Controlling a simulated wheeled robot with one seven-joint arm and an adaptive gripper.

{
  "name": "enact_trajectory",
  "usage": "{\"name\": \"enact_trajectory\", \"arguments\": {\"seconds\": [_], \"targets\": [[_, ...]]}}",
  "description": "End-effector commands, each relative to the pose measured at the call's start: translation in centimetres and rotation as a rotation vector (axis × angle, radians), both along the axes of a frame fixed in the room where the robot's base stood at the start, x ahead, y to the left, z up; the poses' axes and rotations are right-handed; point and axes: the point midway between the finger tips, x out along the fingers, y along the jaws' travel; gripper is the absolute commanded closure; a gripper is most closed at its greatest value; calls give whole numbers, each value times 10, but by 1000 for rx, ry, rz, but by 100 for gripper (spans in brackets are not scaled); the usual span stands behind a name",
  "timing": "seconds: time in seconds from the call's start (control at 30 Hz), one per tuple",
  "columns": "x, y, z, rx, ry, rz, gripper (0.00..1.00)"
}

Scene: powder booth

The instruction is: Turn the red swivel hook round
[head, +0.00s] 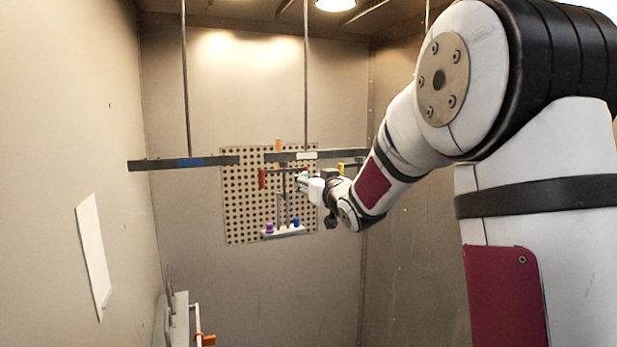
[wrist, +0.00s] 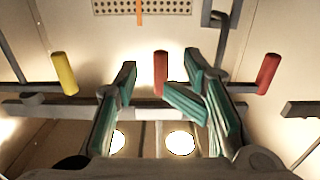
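In the wrist view a red upright grip (wrist: 160,72) shows between the two teal fingertips, with visible gaps on both sides. Another red grip (wrist: 267,74) ends a dark rod at the right of the wrist view. In the head view one red grip (head: 262,178) hangs at the left end of a thin dark bar, left of my gripper (head: 304,178). I cannot tell which red piece is the swivel hook. My gripper (wrist: 159,68) is open around the middle red grip, apparently not touching it. In the head view my gripper hides what is behind it.
A yellow grip (wrist: 65,73) stands left in the wrist view. Dark rails, one with a blue mark (head: 190,162), cross the booth. A pegboard (head: 240,205) is on the back wall, with an orange strip (head: 278,147). A white shelf (head: 284,232) holds purple and blue pieces.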

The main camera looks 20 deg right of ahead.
Motion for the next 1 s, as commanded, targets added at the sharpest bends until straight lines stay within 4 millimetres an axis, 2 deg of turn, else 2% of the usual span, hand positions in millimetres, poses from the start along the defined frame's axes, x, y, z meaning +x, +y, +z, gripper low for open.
{"name": "enact_trajectory", "arguments": {"seconds": [0.03,0.5,1.0], "targets": [[-8,0,1,0,2,0,63],[-57,0,1,-1,2,1,63],[-60,1,-1,-1,1,1,63]]}}
